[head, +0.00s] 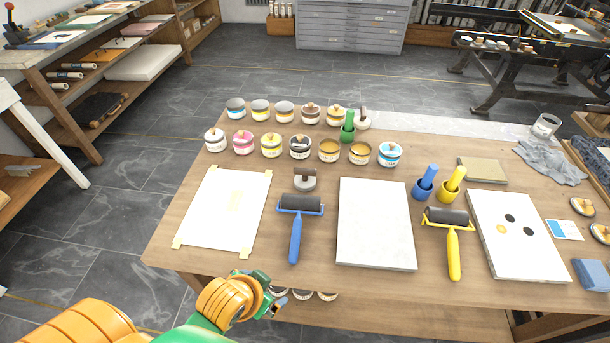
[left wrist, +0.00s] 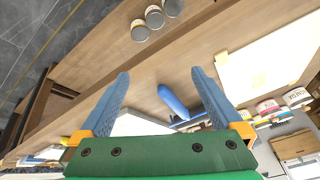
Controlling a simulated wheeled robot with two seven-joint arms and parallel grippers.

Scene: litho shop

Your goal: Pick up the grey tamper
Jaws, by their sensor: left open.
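A grey piece with a round base and a darker handle on top, which looks like the grey tamper (head: 305,182), stands upright on the wooden table (head: 160,250) just behind the blue roller (head: 295,235). I cannot pick it out in the left wrist view. My left gripper (head: 277,302) is at the table's front edge, well in front of the tamper and apart from it. In the left wrist view its two blue fingers (left wrist: 162,90) are spread wide, with nothing held. The blue roller's handle (left wrist: 172,102) shows beyond and between them. My right gripper is not in view.
Ink tins (head: 270,145) stand in rows behind the tamper. A taped paper sheet (head: 225,210) lies left and a pale slab (head: 375,225) right of it. A yellow roller (head: 453,240) and blue and yellow upright-handled tools (head: 424,185) are farther right. Tins (left wrist: 150,20) sit below the table edge.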

